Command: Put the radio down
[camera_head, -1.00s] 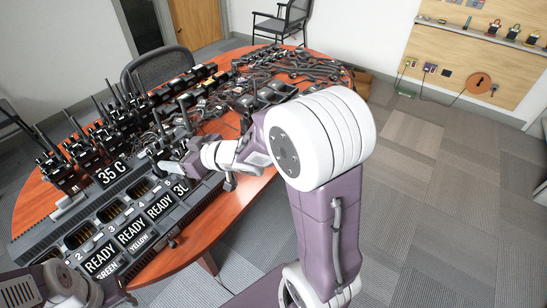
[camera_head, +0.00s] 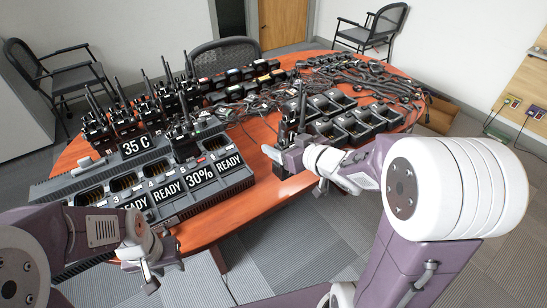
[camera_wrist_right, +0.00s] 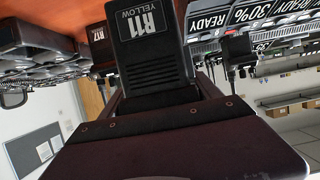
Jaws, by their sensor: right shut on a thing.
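The radio is black with a label reading R11 YELLOW and fills the upper middle of the right wrist view (camera_wrist_right: 152,50). In the head view its upright dark antenna and body (camera_head: 291,130) show at my right gripper (camera_head: 284,158), partly hidden by the gripper. My right gripper is shut on this radio over the table's front right part, beside the small chargers; I cannot tell whether the radio touches the table. My left gripper (camera_head: 146,268) is low in the head view, in front of the table edge; its finger gap is unclear.
A long multi-bay charger (camera_head: 241,176) with READY and 30% displays lies along the front left of the wooden table (camera_head: 262,205). Several radios (camera_head: 97,128) stand behind it. Several small chargers (camera_head: 352,128) and tangled cables (camera_head: 365,75) fill the right side.

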